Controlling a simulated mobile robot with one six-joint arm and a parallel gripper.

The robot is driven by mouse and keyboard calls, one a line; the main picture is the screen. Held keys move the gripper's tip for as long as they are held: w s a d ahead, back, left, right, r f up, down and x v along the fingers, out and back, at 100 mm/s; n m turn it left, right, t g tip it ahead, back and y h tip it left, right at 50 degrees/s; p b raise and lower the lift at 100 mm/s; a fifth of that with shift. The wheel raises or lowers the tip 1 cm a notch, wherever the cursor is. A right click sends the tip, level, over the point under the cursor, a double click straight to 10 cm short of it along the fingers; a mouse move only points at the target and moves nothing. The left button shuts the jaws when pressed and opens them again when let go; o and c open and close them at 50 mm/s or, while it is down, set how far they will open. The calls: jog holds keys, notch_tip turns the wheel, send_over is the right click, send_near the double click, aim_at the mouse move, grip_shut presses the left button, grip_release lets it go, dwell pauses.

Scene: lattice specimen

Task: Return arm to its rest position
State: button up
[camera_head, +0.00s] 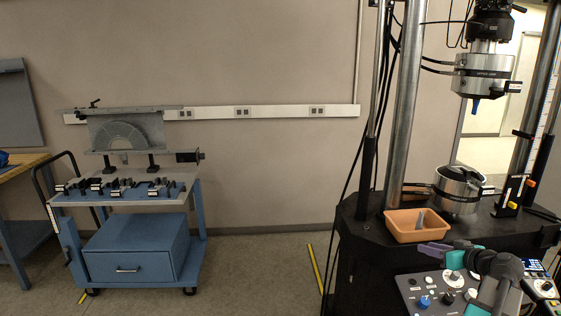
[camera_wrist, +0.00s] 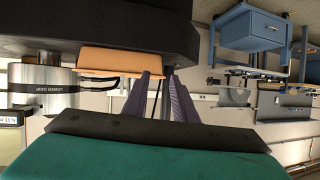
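My gripper (camera_head: 424,250) is at the lower right in the head view, with a teal body and purple fingers pointing left. It is in front of the test machine, above the control panel. In the wrist view its two purple fingers (camera_wrist: 161,80) stand apart with nothing visible held between them. An orange tray (camera_head: 403,237) sits on the machine's black table just beyond the fingers, and also shows in the wrist view (camera_wrist: 108,60). A small grey piece (camera_head: 421,218) stands in the tray; its exact shape is too small to tell.
The machine has a lower cylindrical fixture (camera_head: 459,190) and an upper one (camera_head: 483,75), between steel columns (camera_head: 403,110). A control panel (camera_head: 425,292) with knobs lies under my arm. A blue cart (camera_head: 137,254) with tools stands left; the floor between (camera_head: 255,265) is clear.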

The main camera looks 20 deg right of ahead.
jog(key=w+a+f+n+g+y, duration=0.1)
jog(key=w+a+f+n+y, duration=0.15)
jog(key=w+a+f, duration=0.65)
jog(key=w+a+f+n+g+y, duration=0.1)
jog(key=w+a+f+y, duration=0.35)
jog(key=a, duration=0.75)
jog(key=a+f+n+g+y, duration=0.1)
jog(key=a+f+g, duration=0.2)
jog(key=a+f, duration=0.75)
jog(key=a+f+n+g, duration=0.1)
jog(key=a+f+g, duration=0.2)
jog(key=a+f, duration=0.75)
jog(key=s+a+f+n+g, duration=0.1)
jog(key=s+a+f+g, duration=0.3)
jog(key=s+a+f, duration=0.55)
jog(key=s+a+f+n+g, duration=0.1)
jog(key=s+a+f+g, duration=0.25)
jog(key=s+a, duration=0.6)
jog(key=s+a+f+g+h, duration=0.25)
jog(key=s+f, duration=0.25)
jog(key=s, duration=0.3)
jog(key=s+d+m+g+h, duration=0.1)
jog(key=s+d+m+h, duration=0.3)
jog(key=s+d+m, duration=0.1)
jog(key=shift+d, duration=0.2)
jog(key=shift+f+m, duration=0.1)
jog(key=shift+m, duration=0.15)
